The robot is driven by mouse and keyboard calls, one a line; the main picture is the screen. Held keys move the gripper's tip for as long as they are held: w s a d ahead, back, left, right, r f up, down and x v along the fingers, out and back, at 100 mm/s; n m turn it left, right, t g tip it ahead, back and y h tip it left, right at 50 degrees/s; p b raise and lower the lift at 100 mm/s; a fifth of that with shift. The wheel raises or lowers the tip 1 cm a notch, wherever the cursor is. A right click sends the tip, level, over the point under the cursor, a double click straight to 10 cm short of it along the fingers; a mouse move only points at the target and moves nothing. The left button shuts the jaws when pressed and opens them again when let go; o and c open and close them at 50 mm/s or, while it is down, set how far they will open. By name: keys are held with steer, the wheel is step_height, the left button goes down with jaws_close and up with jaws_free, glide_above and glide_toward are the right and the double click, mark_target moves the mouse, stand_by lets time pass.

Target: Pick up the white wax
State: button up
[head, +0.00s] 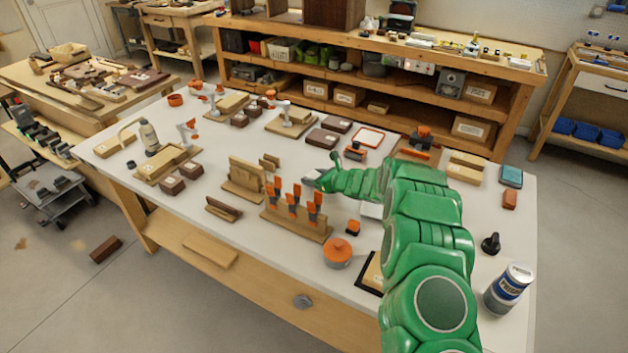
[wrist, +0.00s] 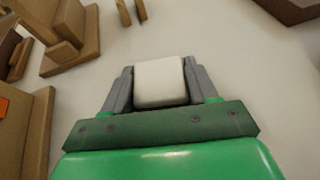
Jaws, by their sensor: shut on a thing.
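The white wax (wrist: 160,84) is a small pale block in the wrist view. It sits between the two grey fingers of my gripper (wrist: 158,72), which are shut on it from left and right. In the head view my gripper (head: 314,180) is over the middle of the bench, behind the rack of orange-handled tools. I cannot make out the wax there. The frames do not clearly show whether the wax touches the bench top or is lifted off it.
Near my gripper stand the wooden tool rack (head: 297,222), a wooden stand (head: 246,178) and small wooden blocks (head: 270,162). A red-framed tray (head: 369,137) lies behind. An orange-lidded pot (head: 337,252) and a can (head: 508,289) stand nearer the front.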

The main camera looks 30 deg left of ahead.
steer(key=shift+c, duration=0.8)
